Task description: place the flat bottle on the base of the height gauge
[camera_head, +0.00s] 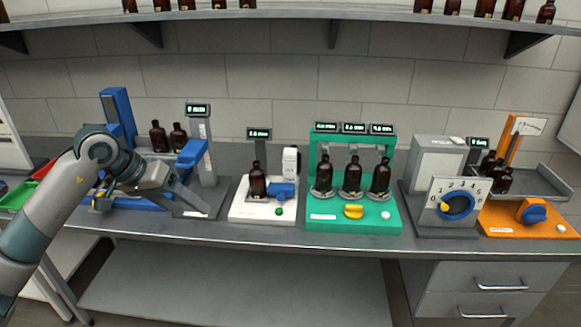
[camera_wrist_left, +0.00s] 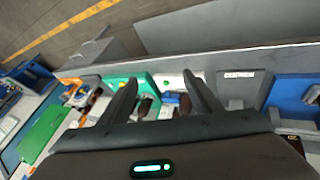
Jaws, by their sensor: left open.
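The height gauge is a grey column (camera_head: 208,160) with a small display on top, standing on a flat grey base. In the left wrist view its labelled base (camera_wrist_left: 237,92) looks bare. My left gripper (camera_head: 198,211) is low over the front left of this base, partly hiding it. In the left wrist view its fingers (camera_wrist_left: 161,80) are apart with nothing held between them. Two amber bottles (camera_head: 158,138) (camera_head: 178,137) stand behind my left arm at the blue device; I cannot tell which bottle is the flat one. My right gripper is out of view.
Right of the gauge stand a white station (camera_head: 262,213) with one bottle, a green station (camera_head: 330,223) with several bottles, a grey dial box (camera_head: 440,222) and an orange station (camera_head: 505,222). A blue device (camera_head: 116,110) is at left. A shelf (camera_head: 280,14) hangs above.

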